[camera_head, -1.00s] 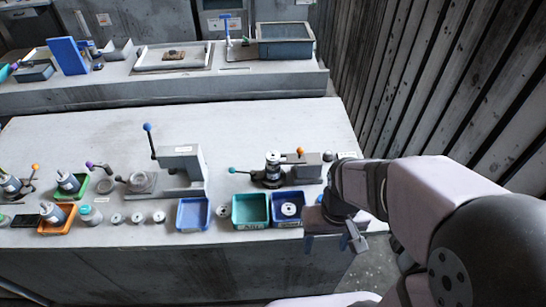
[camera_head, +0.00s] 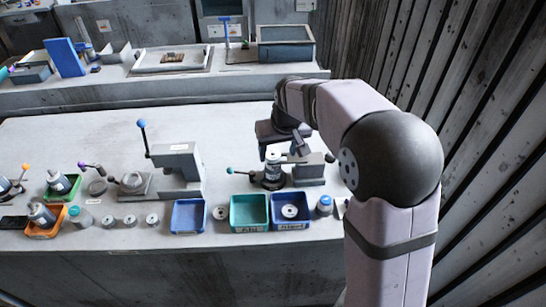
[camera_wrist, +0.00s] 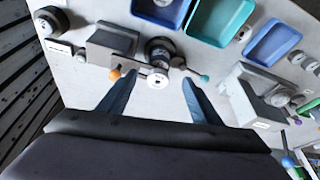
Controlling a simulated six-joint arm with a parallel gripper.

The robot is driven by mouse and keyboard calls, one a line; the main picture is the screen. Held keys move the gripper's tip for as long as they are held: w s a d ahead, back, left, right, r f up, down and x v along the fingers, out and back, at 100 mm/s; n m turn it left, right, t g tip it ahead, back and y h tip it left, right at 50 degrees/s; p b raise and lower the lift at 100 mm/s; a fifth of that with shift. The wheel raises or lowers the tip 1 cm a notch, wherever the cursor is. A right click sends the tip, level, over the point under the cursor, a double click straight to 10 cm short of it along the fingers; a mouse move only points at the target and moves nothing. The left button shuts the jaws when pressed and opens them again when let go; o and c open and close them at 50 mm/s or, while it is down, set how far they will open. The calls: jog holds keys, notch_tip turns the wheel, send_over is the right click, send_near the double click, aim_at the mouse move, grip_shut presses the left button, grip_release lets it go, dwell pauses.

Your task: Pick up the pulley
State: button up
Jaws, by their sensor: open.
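Which part is the pulley is not certain. A pale round disc (camera_head: 290,211) with a dark centre lies in the right-hand blue tray. Another pale disc tops the upright part held in a small clamp fixture (camera_head: 272,172); this disc (camera_wrist: 157,80) shows in the wrist view, between and beyond my fingertips. My gripper (camera_head: 284,150) is open and empty, above and behind the fixture. In the wrist view the two blue-grey fingers of my gripper (camera_wrist: 158,93) stand wide apart. I cannot tell the height gap to the disc.
The right-hand blue tray (camera_head: 273,223), a teal tray (camera_head: 234,224) and another blue tray (camera_head: 174,228) line the front edge. A grey press (camera_head: 174,165) with a blue-knobbed lever stands left of the fixture. A blue-topped bottle (camera_head: 324,206) stands right. The table's back is clear.

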aim_at(273, 155)
jog(key=shift+t, duration=0.3)
jog(key=shift+w+a+f+p, duration=0.2)
jog(key=shift+w+f+p, duration=0.75)
jog(key=shift+w+f, duration=0.25)
jog(key=shift+w+a+f+p, duration=0.2)
jog(key=shift+w+f+p, duration=0.85)
jog(key=shift+f, duration=0.25)
jog(key=c, duration=1.2)
